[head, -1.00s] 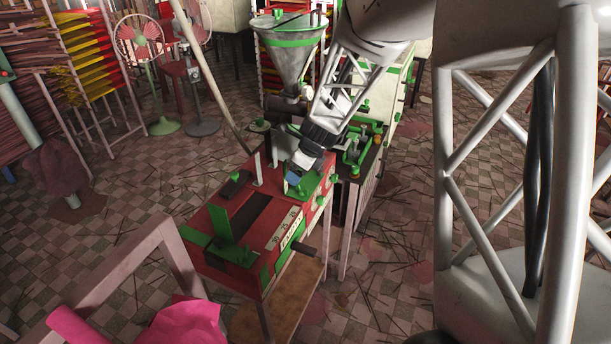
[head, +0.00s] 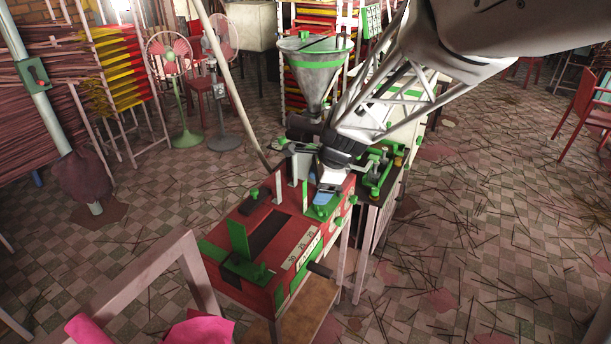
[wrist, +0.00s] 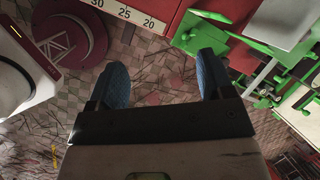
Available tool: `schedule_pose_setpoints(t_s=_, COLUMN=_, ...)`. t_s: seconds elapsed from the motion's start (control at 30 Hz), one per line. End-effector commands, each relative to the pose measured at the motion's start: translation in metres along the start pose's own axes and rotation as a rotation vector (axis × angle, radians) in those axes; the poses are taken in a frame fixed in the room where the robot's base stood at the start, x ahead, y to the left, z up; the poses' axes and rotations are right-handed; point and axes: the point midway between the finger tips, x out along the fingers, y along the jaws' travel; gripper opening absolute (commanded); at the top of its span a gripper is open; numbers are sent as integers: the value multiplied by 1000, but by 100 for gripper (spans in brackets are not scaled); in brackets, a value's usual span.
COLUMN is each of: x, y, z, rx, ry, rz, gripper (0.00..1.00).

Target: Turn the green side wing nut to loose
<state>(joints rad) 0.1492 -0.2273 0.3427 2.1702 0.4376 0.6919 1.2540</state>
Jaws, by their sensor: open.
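The red extruder (head: 262,262) with green fittings stands left of centre in the head view. Small green knobs stick out of its right side, one at the side face (head: 338,222) and one further back (head: 353,199); I cannot tell which is the side wing nut. My gripper (head: 325,197) is at the extruder's back right end, by a green plate. In the wrist view my gripper (wrist: 163,75) is open, its two blue fingertips apart with only floor visible between them. Green parts (wrist: 194,36) beside the red body (wrist: 176,12) lie just beyond the right fingertip.
A funnel-shaped hopper (head: 315,75) stands behind the extruder, and a green-fitted machine (head: 380,165) stands close to its right. A pale frame (head: 150,262) and pink cloth (head: 198,330) are in front. The floor at right is open, with scattered sticks.

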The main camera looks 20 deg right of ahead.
Motion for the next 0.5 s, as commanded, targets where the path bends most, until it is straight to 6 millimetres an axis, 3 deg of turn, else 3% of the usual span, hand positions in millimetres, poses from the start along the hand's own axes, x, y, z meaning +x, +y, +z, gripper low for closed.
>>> schedule_pose_setpoints(t_s=0.5, x=-46, y=52, z=20, rx=-415, ry=40, rz=17, gripper=74)
